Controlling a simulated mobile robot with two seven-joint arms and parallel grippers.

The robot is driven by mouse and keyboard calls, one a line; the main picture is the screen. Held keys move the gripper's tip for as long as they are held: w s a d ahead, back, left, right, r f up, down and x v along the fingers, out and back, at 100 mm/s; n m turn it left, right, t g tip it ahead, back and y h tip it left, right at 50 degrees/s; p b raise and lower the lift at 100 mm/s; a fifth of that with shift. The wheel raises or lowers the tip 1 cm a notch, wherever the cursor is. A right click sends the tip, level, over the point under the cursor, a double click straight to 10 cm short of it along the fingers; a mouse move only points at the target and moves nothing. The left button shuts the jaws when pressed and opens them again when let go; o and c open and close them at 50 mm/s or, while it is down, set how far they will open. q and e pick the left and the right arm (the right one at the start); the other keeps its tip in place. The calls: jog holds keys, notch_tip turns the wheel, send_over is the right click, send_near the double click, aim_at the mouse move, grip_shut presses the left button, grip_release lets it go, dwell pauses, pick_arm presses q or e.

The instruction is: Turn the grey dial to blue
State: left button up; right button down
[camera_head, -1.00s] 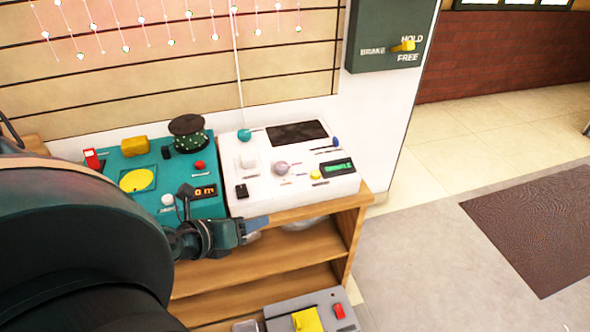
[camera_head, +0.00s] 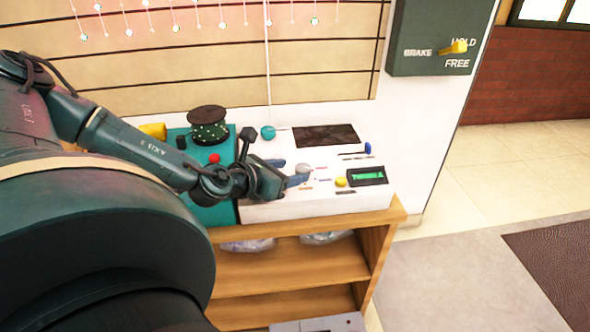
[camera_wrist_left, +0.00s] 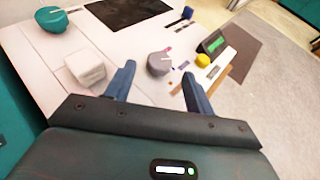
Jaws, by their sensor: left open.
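The grey dial (camera_head: 302,168) is a round knob on the top of the white console (camera_head: 290,212). In the left wrist view the grey dial (camera_wrist_left: 159,63) shows just ahead of and between the fingertips, with small pink, blue and brown marks around its right side. I cannot clearly tell which mark it points at. My left gripper (camera_head: 288,171) is open and empty, with its blue fingers just left of the dial in the head view. The gripper also shows in the left wrist view (camera_wrist_left: 157,74). My right gripper is not in view.
On the console are a teal knob (camera_head: 268,132), a white cube-like knob (camera_wrist_left: 86,66), a yellow button (camera_head: 341,182), a blue-tipped lever (camera_head: 367,148) and a green display (camera_head: 368,176). A teal panel with a dark spool (camera_head: 207,122) stands left. A brake box (camera_head: 435,35) hangs right.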

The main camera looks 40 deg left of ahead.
aim_at(303, 171)
pick_arm(q)
jog(key=shift+x, duration=1.35)
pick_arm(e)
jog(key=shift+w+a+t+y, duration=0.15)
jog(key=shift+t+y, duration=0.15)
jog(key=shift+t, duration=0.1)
pick_arm(q)
jog(key=c, duration=1)
